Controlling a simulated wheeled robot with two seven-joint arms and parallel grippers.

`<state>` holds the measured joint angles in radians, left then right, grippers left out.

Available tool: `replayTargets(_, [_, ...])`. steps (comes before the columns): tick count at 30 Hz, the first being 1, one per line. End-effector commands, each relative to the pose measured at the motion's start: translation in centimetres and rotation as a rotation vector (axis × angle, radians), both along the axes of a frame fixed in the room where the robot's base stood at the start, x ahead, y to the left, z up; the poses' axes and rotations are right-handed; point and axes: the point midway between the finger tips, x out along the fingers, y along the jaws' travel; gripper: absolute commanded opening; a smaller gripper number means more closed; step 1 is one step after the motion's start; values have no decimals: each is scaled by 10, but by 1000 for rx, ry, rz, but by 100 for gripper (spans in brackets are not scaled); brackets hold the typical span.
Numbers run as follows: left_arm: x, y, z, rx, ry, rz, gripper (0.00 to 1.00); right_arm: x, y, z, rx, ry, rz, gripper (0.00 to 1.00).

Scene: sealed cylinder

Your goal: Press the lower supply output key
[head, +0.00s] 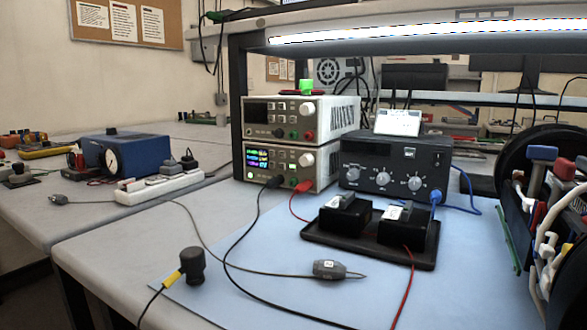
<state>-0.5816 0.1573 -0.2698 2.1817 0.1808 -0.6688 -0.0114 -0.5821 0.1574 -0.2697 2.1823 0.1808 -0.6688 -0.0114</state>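Two bench supplies stand stacked at the middle back of the bench. The lower supply (325,165) has a lit display (257,158) with coloured readings and a round white knob (306,160). A black plug (274,182) and a red plug (304,186) sit at its front terminals. Its output key is too small to single out among the front controls. The upper supply (334,117) rests on top with a dark display (257,112). Neither of my grippers is in view.
A black dial box (397,165) stands right of the supplies. A black tray (318,235) with two black blocks lies in front. Leads cross the blue mat (220,295), with a dark cylinder (192,266) at front left. A power strip (160,188) lies left.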

Motion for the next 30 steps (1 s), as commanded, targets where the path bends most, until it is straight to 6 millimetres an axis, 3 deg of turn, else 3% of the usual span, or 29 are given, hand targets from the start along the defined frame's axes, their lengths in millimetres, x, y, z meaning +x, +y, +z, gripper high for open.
replayTargets(13, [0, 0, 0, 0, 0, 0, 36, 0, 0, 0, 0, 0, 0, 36])
replayTargets(14, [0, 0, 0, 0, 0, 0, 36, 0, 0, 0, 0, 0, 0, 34])
replayTargets(18, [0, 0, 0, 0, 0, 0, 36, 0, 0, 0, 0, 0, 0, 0])
replayTargets(30, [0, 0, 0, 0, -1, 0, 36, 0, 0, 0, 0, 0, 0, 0])
